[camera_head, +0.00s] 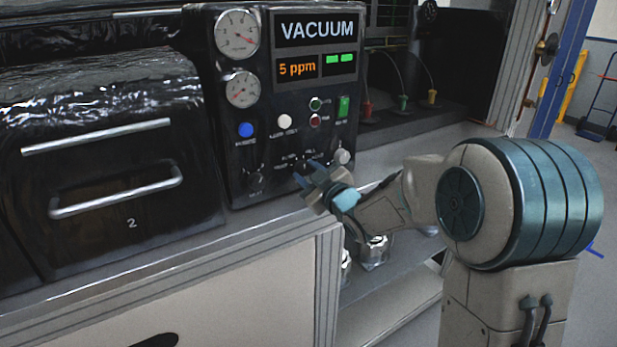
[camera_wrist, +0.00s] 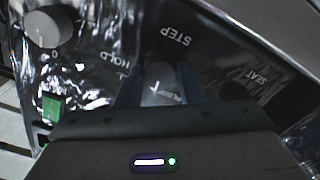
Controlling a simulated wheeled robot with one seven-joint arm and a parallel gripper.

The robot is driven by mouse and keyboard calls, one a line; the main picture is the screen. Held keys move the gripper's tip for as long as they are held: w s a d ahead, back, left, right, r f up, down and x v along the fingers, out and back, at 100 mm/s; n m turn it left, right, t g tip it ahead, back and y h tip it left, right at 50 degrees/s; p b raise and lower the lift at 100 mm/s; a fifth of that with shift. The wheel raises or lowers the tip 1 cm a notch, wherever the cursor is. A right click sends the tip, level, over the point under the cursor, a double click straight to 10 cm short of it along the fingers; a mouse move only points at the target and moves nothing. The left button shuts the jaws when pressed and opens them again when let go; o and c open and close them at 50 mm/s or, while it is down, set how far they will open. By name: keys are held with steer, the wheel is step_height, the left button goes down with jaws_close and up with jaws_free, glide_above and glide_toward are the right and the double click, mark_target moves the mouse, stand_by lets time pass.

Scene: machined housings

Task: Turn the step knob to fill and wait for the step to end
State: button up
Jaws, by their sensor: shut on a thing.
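The black control box (camera_head: 283,188) stands on the bench in the head view. Its display (camera_head: 316,30) reads VACUUM, with "5 ppm" in orange and two green bars below. My gripper (camera_head: 312,180) is at the lower knob row. In the wrist view my gripper (camera_wrist: 158,88) is shut on the step knob (camera_wrist: 162,78), whose grey face shows between the two dark fingers. The printed words STEP, HOLD and SEAT surround it, upside down. The lettering at the fingers is too small to read, and the knob's pointer setting cannot be told.
A pale round knob (camera_head: 342,157) sits right of the gripped one; it is the grey knob (camera_wrist: 48,28) in the wrist view. A dark knob (camera_head: 255,181) is to the left. A green switch (camera_head: 343,106) and blue button (camera_head: 246,130) sit above. Drawer 2 (camera_head: 110,190) is at left.

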steer(key=m, duration=0.5)
steer(key=shift+m, duration=0.3)
stand_by(0.4)
steer(key=o, duration=1)
steer(key=shift+c, duration=0.2)
steer(key=shift+s+d, duration=0.1)
steer(key=b+v, duration=0.1)
steer(key=v, duration=1.2)
steer(key=shift+s+d, duration=0.2)
steer(key=shift+s, duration=0.05)
